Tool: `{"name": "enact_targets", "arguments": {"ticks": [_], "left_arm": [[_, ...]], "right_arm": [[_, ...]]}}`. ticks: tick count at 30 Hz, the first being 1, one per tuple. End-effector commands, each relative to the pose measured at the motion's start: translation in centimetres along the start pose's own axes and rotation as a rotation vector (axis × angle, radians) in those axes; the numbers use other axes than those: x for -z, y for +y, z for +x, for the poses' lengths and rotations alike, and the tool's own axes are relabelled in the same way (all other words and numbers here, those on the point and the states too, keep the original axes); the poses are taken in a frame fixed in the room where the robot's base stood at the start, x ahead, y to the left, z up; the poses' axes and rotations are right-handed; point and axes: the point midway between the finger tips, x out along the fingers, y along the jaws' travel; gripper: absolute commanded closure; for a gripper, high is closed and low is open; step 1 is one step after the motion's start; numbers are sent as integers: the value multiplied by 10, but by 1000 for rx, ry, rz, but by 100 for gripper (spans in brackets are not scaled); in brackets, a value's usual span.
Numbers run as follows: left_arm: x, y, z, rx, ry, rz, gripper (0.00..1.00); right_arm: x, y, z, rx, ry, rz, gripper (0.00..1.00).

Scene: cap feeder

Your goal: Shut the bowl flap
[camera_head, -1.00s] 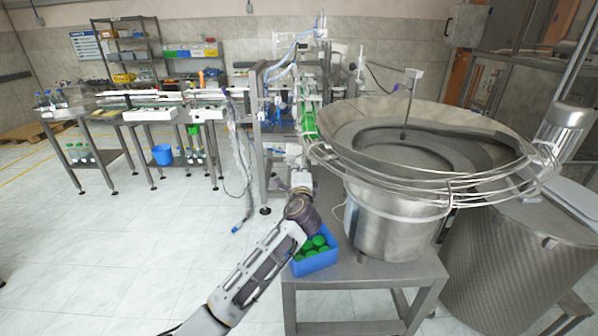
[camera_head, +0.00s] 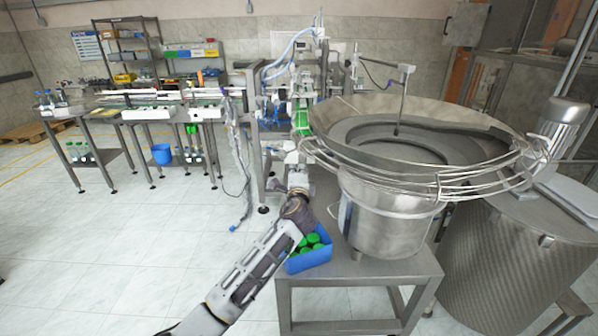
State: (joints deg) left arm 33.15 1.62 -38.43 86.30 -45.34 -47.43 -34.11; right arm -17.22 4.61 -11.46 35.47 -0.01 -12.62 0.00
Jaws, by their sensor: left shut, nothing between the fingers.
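The large steel feeder bowl (camera_head: 420,125) stands on a metal cylinder (camera_head: 388,215) at the right, with wire rails (camera_head: 470,176) around its front rim. I cannot pick out the bowl flap; the part of the rim by my left gripper is small and partly hidden. My left arm reaches up from the bottom, and my left gripper (camera_head: 296,160) is small at its end, beside the bowl's left rim. It is shut and empty. I cannot tell whether it touches the rim or rails. My right gripper is not in view.
A blue box of green caps (camera_head: 309,262) sits on the metal stand (camera_head: 355,275) right beside my left forearm. The capping machine (camera_head: 300,95) stands close behind the gripper. A large ribbed drum (camera_head: 510,265) is at the right.

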Motion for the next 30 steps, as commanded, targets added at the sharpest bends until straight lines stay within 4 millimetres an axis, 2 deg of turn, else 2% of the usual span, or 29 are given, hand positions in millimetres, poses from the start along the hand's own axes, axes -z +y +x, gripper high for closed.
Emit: {"name": "enact_targets", "arguments": {"ticks": [6, 17, 30], "left_arm": [[-5, 10, 5, -1, -2, 0, 100], [-3, 6, -13, 0, -1, 0, 100], [1, -1, -53, 0, 0, -1, 100]], "right_arm": [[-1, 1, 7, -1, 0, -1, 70], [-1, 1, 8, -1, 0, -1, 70], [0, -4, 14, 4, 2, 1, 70]]}}
